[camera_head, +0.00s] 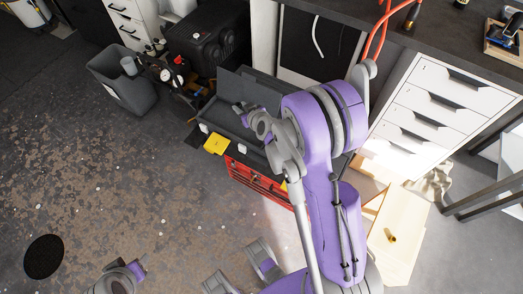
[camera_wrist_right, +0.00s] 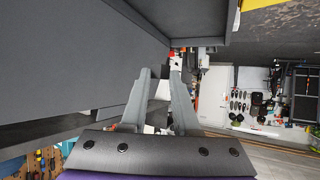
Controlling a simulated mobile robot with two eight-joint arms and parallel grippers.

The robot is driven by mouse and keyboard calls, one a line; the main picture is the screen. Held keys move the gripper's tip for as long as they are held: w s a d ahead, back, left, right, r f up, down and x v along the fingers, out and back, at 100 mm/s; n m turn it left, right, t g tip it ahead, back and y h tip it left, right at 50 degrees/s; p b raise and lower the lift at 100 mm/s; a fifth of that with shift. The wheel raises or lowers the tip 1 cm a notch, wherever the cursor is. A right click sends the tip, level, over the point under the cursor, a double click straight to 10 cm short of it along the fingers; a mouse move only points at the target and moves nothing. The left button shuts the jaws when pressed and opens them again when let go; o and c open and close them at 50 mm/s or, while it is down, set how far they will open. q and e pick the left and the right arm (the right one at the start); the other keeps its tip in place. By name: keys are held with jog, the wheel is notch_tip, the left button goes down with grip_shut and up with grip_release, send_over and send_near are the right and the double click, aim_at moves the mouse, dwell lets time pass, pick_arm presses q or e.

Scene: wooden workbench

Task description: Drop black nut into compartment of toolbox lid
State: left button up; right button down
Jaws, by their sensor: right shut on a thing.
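My right gripper (camera_head: 244,110) is over the open dark grey toolbox (camera_head: 218,116), near its left part. In the right wrist view its two grey fingers (camera_wrist_right: 162,68) point up the picture, close to grey walls of the toolbox (camera_wrist_right: 232,22). The raised grey panel of the toolbox (camera_head: 231,84) stands behind the gripper. My right arm hides the right part of the toolbox. I cannot make out individual lid compartments.
A red drawer chest (camera_head: 262,182) is below the toolbox, with a yellow piece (camera_head: 215,144) at its front. A grey bin (camera_head: 122,78) and a black case (camera_head: 208,38) stand at the back left. A white drawer unit (camera_head: 430,98) is at right. Floor at left is mostly clear.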

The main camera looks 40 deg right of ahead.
jog(key=shift+s+d+f, duration=0.1)
jog(key=shift+d+f, duration=0.05)
jog(key=shift+d, duration=0.15)
jog(key=shift+s+f+b, duration=0.1)
jog(key=shift+f+b, duration=0.15)
jog(key=shift+b, duration=0.05)
notch_tip(320, 180, down, 5)
jog(key=b, duration=0.3)
jog(key=shift+f, duration=0.2)
jog(key=c, duration=0.6)
grip_release()
jog(key=shift+r, duration=0.1)
jog(key=p+v, duration=0.1)
jog(key=v, duration=0.9)
jog(key=shift+s+a+r, duration=0.1)
jog(key=shift+s+r, duration=0.05)
jog(key=shift+s, duration=0.15)
